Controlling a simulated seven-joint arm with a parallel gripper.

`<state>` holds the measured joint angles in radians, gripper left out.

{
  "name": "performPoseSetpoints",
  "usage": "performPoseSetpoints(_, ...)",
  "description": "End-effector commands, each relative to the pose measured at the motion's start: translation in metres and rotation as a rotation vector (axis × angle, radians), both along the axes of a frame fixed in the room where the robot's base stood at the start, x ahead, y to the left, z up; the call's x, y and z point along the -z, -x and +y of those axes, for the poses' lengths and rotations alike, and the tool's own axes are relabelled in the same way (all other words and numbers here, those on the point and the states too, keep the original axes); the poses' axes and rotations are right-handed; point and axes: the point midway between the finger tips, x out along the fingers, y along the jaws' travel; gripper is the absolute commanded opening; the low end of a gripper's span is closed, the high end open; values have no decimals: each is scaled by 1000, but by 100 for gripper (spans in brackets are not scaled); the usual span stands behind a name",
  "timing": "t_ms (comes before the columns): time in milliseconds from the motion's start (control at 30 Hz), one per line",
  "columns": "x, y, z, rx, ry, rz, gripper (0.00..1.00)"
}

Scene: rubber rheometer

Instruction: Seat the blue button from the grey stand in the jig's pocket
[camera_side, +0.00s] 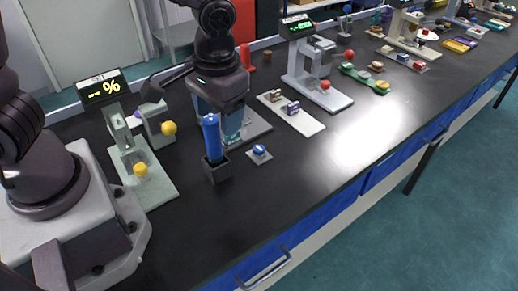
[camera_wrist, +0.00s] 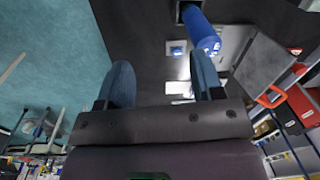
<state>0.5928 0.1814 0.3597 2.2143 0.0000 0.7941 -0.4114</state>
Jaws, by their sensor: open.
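The blue button (camera_side: 259,150) sits on a small grey stand (camera_side: 266,158) on the black bench, right of a dark block. In the wrist view a small blue spot on a pale square, probably the button (camera_wrist: 177,50), shows between my fingers, beyond their tips. My gripper (camera_side: 228,140) is open and points down, behind a blue cylinder. Its two bluish fingers stand wide apart in the wrist view (camera_wrist: 160,75), with nothing between them. A grey plate (camera_side: 258,125) lies partly hidden behind my gripper. I cannot make out the jig's pocket for certain.
The upright blue cylinder (camera_side: 211,138) stands in a dark block (camera_side: 218,172), close in front of my gripper. A grey tester (camera_side: 160,190) with yellow knobs stands left. The bench front is clear.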

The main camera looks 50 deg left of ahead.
Motion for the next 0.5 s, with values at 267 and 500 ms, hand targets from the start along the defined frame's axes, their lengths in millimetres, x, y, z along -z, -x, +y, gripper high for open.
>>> performPoseSetpoints(267,69,-50,-3,-381,-235,-89,61)
performPoseSetpoints(500,77,-98,5,-785,-249,-315,61)
